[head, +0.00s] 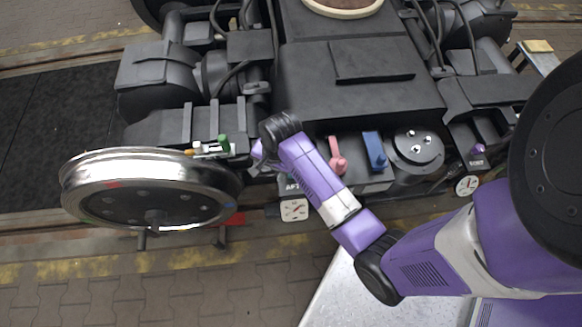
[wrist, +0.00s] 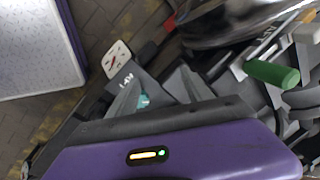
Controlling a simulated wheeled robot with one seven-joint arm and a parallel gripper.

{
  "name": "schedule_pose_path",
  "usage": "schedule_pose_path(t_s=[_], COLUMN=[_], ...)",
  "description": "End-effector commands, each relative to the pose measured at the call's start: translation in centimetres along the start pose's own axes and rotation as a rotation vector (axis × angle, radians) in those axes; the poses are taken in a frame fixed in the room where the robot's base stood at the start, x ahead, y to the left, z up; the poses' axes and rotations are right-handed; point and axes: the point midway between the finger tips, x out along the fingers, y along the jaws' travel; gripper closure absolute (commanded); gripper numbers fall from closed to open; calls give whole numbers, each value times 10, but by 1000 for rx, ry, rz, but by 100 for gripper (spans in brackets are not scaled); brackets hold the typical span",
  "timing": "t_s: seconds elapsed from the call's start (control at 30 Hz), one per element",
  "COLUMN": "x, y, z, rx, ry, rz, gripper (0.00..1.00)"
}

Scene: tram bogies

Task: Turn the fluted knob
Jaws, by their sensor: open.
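A small teal knob (wrist: 143,101) shows in the wrist view beside the white lettering on a dark grey panel. It is partly hidden, and its fluting cannot be made out. My gripper (wrist: 155,95) is open, its grey fingers on either side of the teal knob in that view; whether they touch it cannot be told. In the head view my gripper (head: 256,163) is at the left end of the bogie's front panel, left of the AFT lettering. The arm and gripper hide the teal knob there.
A pink lever (head: 337,157) and a blue lever (head: 374,150) stand right of my gripper. A green handle (head: 224,144) is close on its left, above a large steel wheel (head: 150,187). A white dial (head: 293,210) sits below. A purple knob (head: 478,149) is far right.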

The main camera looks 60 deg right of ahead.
Motion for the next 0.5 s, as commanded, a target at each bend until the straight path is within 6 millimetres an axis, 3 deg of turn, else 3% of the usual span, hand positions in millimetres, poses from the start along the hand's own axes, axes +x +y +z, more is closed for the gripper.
schedule_pose_path(t_s=[0.03,0.2,0.37,0.5], x=[-3,-10,-3,17], y=[9,36,45,49], z=[-23,-58,-64,-63], rx=[39,125,147,146], ry=[7,8,6,6], rz=[50,168,199,197], gripper=[41,41,41,41])
